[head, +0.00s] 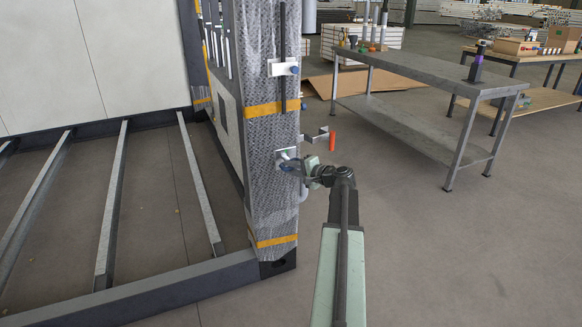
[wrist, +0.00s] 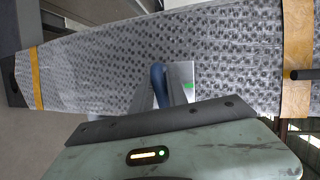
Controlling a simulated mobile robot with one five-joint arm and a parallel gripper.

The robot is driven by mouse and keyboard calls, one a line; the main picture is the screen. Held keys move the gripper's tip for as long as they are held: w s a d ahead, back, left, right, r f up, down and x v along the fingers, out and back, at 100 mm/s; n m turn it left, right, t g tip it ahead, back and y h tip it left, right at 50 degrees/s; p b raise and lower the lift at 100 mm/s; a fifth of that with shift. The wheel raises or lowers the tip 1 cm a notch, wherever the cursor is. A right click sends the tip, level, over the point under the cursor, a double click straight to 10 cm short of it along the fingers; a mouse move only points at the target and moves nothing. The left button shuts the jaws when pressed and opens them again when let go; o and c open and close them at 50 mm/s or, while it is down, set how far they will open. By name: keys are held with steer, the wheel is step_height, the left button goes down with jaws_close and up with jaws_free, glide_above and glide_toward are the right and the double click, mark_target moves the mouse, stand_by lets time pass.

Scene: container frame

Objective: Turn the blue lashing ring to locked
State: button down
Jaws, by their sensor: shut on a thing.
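The blue lashing ring (wrist: 158,86) shows in the wrist view as a blue loop in front of a silver plate (wrist: 181,75) with a green mark. The plate sits on the wrapped post (head: 270,120). In the head view, my gripper (head: 297,166) is at the lower plate on the post's right side, with a bit of the ring (head: 287,166) showing.
A red handle (head: 332,141) on a bracket is just above my gripper. Higher on the post is another plate with a blue knob (head: 294,70) beside a dark vertical rod (head: 283,40). A grey workbench (head: 420,72) stands back right.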

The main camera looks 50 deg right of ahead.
steer(key=n+h+p, duration=0.1)
steer(key=n+g+p, duration=0.1)
steer(key=n, duration=0.1)
steer(key=shift+d+r+g+h, duration=0.1)
steer(key=shift+d+g+h, duration=0.1)
steer(key=shift+g+h, duration=0.15)
steer(key=n+g+h+p, duration=0.1)
steer(key=n+h, duration=0.1)
steer(key=n, duration=0.1)
steer(key=shift+f+p, duration=0.2)
steer(key=shift+p, duration=0.1)
steer(key=n+h, duration=0.1)
steer(key=n+g+h, duration=0.1)
steer(key=shift+d+f+n, duration=0.15)
steer(key=shift+n, duration=0.25)
steer(key=shift+d+n+h+b, duration=0.1)
steer(key=shift+n+h+b, duration=0.35)
steer(key=shift+n+h, duration=0.45)
steer(key=shift+g, duration=0.25)
steer(key=c, duration=1.4)
jaws_free()
steer(key=shift+o, duration=0.2)
steer(key=shift+s, duration=0.1)
